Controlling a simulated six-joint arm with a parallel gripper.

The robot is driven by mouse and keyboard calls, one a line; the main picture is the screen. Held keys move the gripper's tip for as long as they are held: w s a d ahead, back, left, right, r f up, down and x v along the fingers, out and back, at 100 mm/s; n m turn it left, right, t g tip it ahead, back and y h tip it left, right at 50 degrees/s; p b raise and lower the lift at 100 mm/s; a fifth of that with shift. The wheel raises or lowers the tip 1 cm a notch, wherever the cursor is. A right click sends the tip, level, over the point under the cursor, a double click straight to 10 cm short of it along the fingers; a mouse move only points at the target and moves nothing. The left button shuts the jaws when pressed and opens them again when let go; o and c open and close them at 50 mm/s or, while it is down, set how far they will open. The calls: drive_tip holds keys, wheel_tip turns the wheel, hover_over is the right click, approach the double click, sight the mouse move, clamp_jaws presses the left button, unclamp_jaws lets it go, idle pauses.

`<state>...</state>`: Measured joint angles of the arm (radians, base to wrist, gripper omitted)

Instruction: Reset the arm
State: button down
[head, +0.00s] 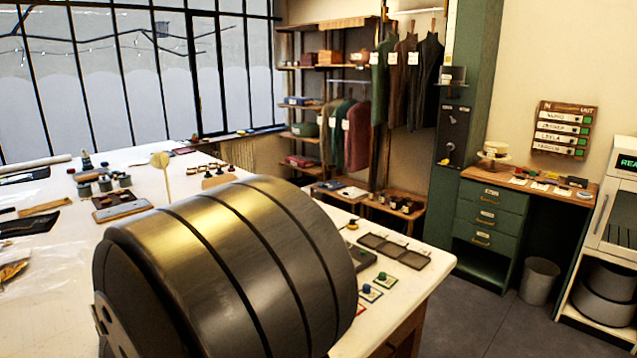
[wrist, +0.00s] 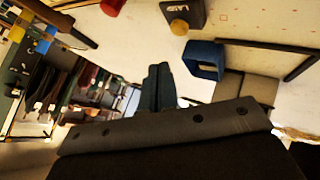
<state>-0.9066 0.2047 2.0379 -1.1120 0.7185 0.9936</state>
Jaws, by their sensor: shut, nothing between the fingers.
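My gripper (wrist: 158,70) shows in the wrist view, its two dark fingers close together and empty. It points away from the camera above a pale surface, touching nothing that I can make out. In the head view a large dark banded part of my own arm fills the middle and hides much of the white worktable (head: 130,160). The gripper itself does not show in the head view.
A blue open box (wrist: 204,58) and a dark labelled block (wrist: 184,12) show in the wrist view. Garments (head: 408,85) hang behind. A green drawer cabinet (head: 490,215) stands at right.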

drive_tip(key=shift+f, duration=1.85)
drive_tip(key=shift+r, duration=0.6)
drive_tip(key=shift+r, duration=0.1)
drive_tip(key=shift+r, duration=2.35)
wheel_tip(320, 180, down, 6)
drive_tip(key=shift+f, duration=0.1)
